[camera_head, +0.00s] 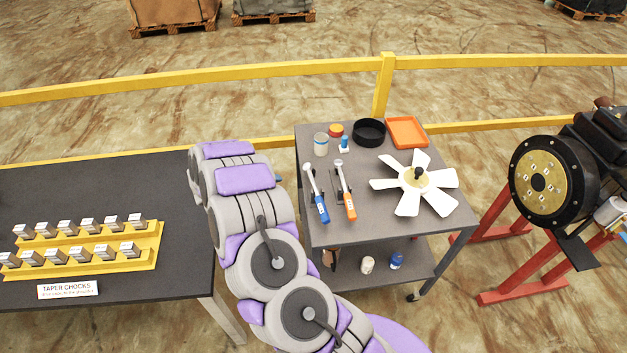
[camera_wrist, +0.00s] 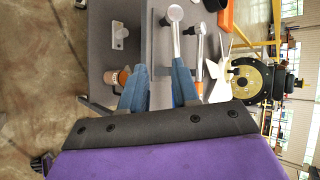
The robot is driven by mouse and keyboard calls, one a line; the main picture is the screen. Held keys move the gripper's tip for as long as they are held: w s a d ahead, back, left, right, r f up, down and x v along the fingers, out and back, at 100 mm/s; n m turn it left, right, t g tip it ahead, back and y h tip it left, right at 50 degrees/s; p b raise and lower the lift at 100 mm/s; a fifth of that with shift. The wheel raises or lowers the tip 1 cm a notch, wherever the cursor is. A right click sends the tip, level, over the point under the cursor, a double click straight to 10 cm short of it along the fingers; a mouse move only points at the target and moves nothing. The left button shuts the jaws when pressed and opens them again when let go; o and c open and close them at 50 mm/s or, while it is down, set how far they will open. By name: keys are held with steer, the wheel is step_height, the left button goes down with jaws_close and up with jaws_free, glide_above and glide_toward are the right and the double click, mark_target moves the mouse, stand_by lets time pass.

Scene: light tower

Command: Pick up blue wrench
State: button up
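The blue wrench (camera_head: 317,193) lies on the grey cart, with its silver ratchet head toward the back and its blue handle toward the front. An orange-handled wrench (camera_head: 345,190) lies just to its right. In the wrist view, my gripper (camera_wrist: 159,66) has its two blue fingers apart with nothing held between them. The blue wrench's silver head and shaft (camera_wrist: 176,38) run down behind the right finger, which hides its handle. I cannot tell whether they touch. In the head view my arm hides most of the gripper, left of the cart.
The grey cart (camera_head: 385,225) also holds a white fan (camera_head: 412,184), black bowl (camera_head: 369,132), orange tray (camera_head: 407,132) and small containers. A dark table (camera_head: 175,190) with taper chocks is at left. An engine (camera_head: 560,170) on a red stand is at right.

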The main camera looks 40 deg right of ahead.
mark_target(318, 192)
steer(key=shift+m+g+h, duration=0.4)
steer(key=shift+m+g, duration=0.4)
steer(key=s+x, duration=0.1)
steer(key=x, duration=0.3)
steer(key=s+x, duration=0.1)
steer(key=x, duration=0.4)
steer(key=s+x, duration=0.1)
steer(key=x, duration=0.3)
steer(key=shift+s+d+b, duration=0.15)
steer(key=shift+d+b, duration=0.15)
steer(key=shift+s+b+x, duration=0.2)
steer(key=shift+b+x, duration=0.1)
steer(key=shift+x, duration=2.8)
steer(key=shift+c, duration=0.3)
jaws_close()
